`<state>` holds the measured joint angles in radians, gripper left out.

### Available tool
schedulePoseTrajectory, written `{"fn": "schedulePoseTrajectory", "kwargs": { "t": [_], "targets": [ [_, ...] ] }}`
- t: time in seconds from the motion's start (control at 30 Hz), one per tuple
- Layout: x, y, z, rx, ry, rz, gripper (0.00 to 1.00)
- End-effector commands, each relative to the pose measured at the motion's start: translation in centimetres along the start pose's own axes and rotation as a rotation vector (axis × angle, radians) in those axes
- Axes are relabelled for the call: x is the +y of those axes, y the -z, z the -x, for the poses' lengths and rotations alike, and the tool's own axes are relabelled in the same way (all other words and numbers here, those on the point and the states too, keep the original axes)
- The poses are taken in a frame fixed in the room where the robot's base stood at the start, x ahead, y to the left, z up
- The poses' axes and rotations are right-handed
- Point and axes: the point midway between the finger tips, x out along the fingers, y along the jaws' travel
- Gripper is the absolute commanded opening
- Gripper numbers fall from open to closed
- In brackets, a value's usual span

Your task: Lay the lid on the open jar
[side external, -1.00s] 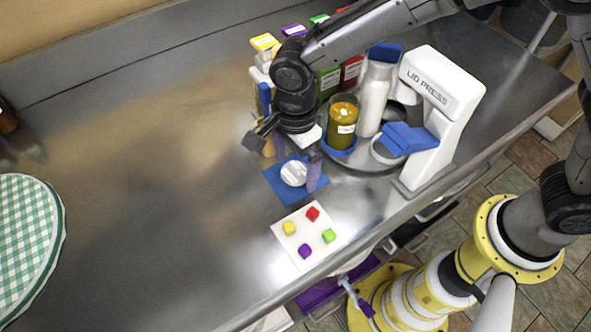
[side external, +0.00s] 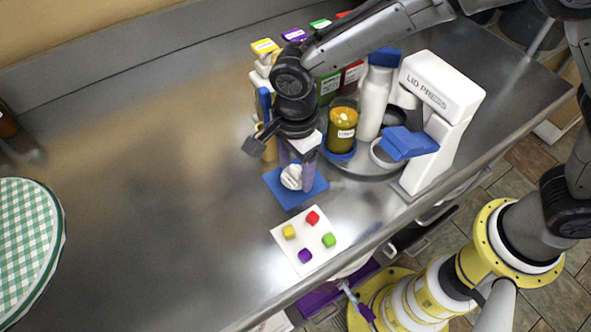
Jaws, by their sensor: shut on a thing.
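The lid (side external: 291,178) is a small, pale round disc at the blue mat (side external: 284,197). My gripper (side external: 297,176) points down over the mat and is shut on the lid, with a finger at either side. The near finger hides part of the lid. I cannot tell whether the lid still touches the mat. The open jar (side external: 342,132) is amber with a white label and stands upright on a blue ring to the right of my gripper. Something pale shows inside its mouth.
A white lid press (side external: 438,110) with a blue lever stands right of the jar. A white bottle (side external: 373,105) with a blue cap stands close behind the jar. A white card (side external: 295,246) with coloured cubes lies in front of the mat. The counter's left is mostly clear.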

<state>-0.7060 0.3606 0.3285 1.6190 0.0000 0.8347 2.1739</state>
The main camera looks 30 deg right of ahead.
Motion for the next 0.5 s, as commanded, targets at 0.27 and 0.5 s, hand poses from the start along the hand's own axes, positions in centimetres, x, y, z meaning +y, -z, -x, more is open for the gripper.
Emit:
{"fn": "schedulePoseTrajectory", "kwargs": {
  "t": [0.27,0.5],
  "targets": [
    [-0.1,-0.1,4.3,-0.004,0.007,0.000,0.16],
    [-0.1,-0.1,8.4,-0.003,0.004,0.000,0.16]
  ]
}}
